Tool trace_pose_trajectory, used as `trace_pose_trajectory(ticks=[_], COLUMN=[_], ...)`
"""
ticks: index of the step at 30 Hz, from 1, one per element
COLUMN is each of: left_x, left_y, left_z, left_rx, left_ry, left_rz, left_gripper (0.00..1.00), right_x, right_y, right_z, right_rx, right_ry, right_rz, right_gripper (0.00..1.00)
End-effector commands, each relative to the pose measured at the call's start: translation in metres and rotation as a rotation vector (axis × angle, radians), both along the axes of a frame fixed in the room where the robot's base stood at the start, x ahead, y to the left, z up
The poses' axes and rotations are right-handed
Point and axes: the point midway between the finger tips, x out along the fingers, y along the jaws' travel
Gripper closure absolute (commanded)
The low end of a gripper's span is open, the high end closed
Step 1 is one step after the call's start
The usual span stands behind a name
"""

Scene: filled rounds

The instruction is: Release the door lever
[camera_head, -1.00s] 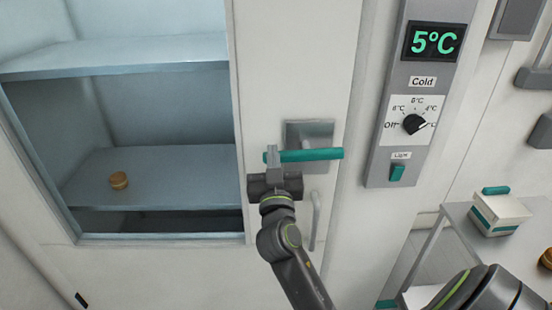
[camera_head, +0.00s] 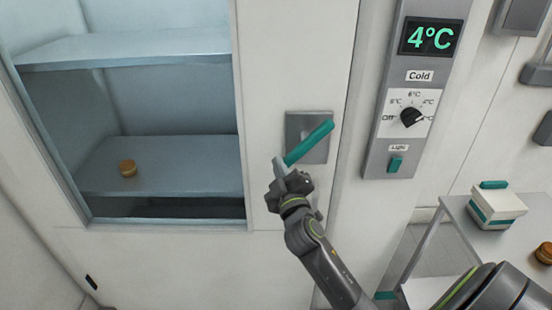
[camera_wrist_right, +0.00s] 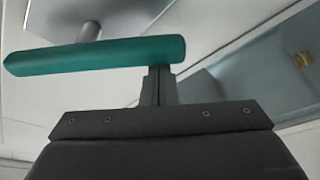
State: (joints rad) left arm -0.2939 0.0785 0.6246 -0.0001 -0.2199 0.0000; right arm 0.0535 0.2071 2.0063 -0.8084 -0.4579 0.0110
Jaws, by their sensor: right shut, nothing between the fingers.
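The teal door lever (camera_head: 308,143) is on a grey square plate (camera_head: 296,124) on the white door. It is tilted, its left end low and its right end high. My right gripper (camera_head: 278,166) is shut and empty at the lever's lower left end. In the right wrist view the lever (camera_wrist_right: 95,55) crosses the upper left, and the shut fingers (camera_wrist_right: 158,85) are right by its free end. They look to be touching it, not gripping it. The door (camera_head: 275,60) looks closed. My left gripper is not in view.
A window (camera_head: 160,110) in the door shows shelves with a round brown item (camera_head: 128,168). Right of the door, a control panel (camera_head: 382,165) reads 4°C. A side table (camera_head: 462,215) at right holds a white and teal box (camera_head: 497,208).

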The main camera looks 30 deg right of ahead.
Motion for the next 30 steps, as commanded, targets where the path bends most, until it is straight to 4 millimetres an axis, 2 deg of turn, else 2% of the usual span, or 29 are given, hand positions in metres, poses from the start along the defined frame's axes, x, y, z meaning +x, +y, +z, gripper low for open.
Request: trace_pose_trajectory(ticks=[11, 30], left_x=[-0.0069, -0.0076], left_y=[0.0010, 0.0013], left_z=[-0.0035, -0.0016], left_rx=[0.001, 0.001], left_ry=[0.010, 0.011], left_rz=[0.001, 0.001], left_gripper=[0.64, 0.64], right_x=[-0.0037, -0.0025], right_y=[-0.0059, -0.0069], right_z=[-0.0090, -0.0083], right_rx=[-0.020, -0.017], right_ry=[0.012, 0.014], right_rz=[0.000, -0.002], right_gripper=[1.00, 1.00])
